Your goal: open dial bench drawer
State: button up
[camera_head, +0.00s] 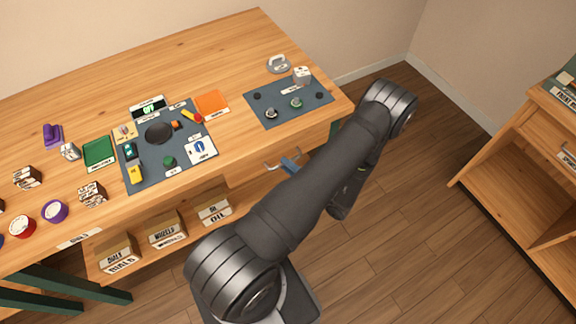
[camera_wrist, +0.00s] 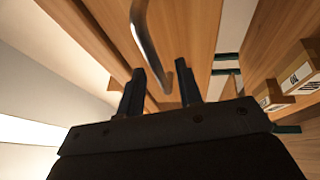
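The drawer's curved metal handle (camera_wrist: 148,40) stands out from a wooden front (camera_wrist: 190,35) in the wrist view. My gripper (camera_wrist: 162,80) is open, with one dark finger on each side of the handle's near end. I cannot tell whether either finger touches the bar. In the head view the handle (camera_head: 268,167) shows under the bench's front edge, beside a small blue part. My arm covers most of the gripper and the drawer front there. How far the drawer stands open is hard to tell.
The bench top (camera_head: 190,60) holds a dark mat (camera_head: 190,178) with dial parts and a smaller mat (camera_head: 315,115). Boxes labelled dials (camera_head: 118,254), wheels (camera_head: 166,231) and oil (camera_head: 214,210) stand on the shelf below. A wooden cabinet (camera_head: 530,150) is at right; floor between is clear.

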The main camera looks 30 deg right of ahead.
grip_shut()
jog(key=s, duration=2.2)
grip_release()
jog(key=shift+w, duration=0.1)
